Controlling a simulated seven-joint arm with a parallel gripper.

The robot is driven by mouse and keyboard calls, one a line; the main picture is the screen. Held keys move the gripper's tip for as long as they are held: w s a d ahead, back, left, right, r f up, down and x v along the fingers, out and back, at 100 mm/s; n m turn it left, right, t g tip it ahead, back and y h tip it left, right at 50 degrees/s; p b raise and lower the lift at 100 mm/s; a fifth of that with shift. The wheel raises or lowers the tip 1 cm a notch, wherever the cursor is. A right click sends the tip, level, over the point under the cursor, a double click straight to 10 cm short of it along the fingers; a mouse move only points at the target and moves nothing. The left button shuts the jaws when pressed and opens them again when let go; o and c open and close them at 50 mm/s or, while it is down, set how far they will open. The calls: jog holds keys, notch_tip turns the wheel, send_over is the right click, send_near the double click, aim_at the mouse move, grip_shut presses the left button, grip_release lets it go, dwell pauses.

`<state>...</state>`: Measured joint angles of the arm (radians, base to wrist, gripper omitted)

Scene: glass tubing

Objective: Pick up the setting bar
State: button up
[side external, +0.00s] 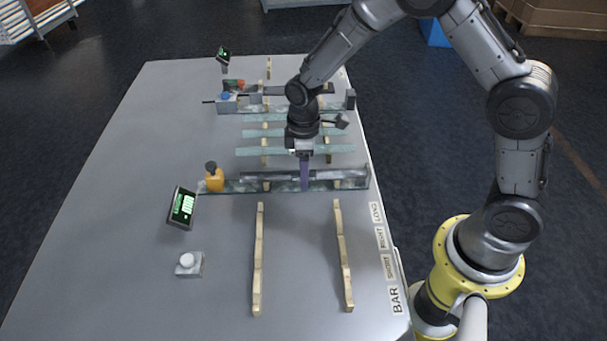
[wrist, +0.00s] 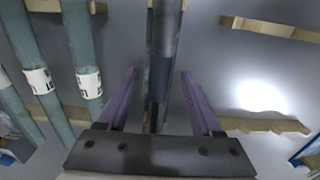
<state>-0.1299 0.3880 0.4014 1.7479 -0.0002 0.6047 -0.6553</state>
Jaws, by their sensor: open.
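The bar I take to be the setting bar is long and dark grey; it lies along a rail on the table in the side view (side external: 265,176) and runs up the middle of the wrist view (wrist: 164,28). My gripper (side external: 304,187) points down over it, at about its middle. In the wrist view my gripper (wrist: 158,76) is open, with one purple finger on each side of the bar. A gap shows between each finger and the bar. I cannot tell how far down the fingertips reach.
Greenish glass tubes (side external: 290,152) lie on wooden supports behind the bar; labelled ones show left in the wrist view (wrist: 83,55). A yellow stop (side external: 214,181) stands at the rail's left end. Two empty notched wooden strips (side external: 258,260) lie in front, beside a BAR label (side external: 396,300).

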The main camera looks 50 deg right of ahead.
grip_shut()
jog(key=shift+w+r, duration=0.1)
dwell(1.2)
